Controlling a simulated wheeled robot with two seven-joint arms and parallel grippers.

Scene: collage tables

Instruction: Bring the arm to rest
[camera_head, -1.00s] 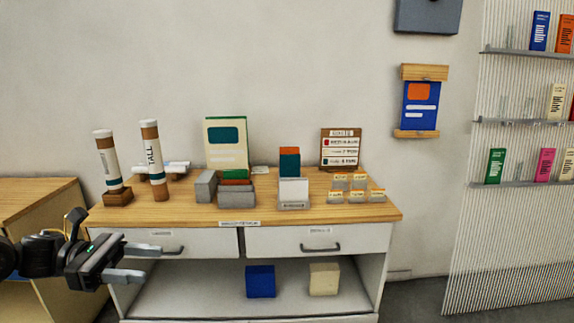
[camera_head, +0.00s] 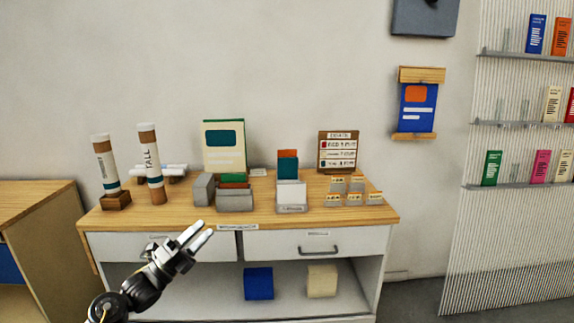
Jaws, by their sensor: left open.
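My left gripper (camera_head: 202,233) comes in from the lower left and points up and to the right. It is in front of the left drawer (camera_head: 108,245) of the wooden-topped table (camera_head: 300,218) and hides part of it. Its two fingers are slightly apart with nothing between them, so it is open and empty. My right gripper is not in view.
On the table stand two tall tubes (camera_head: 151,165), a green-framed board (camera_head: 224,160), grey holders (camera_head: 234,200), a sign (camera_head: 338,152) and small labelled blocks (camera_head: 356,184). A blue box (camera_head: 259,284) and cream box (camera_head: 322,281) sit on the lower shelf.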

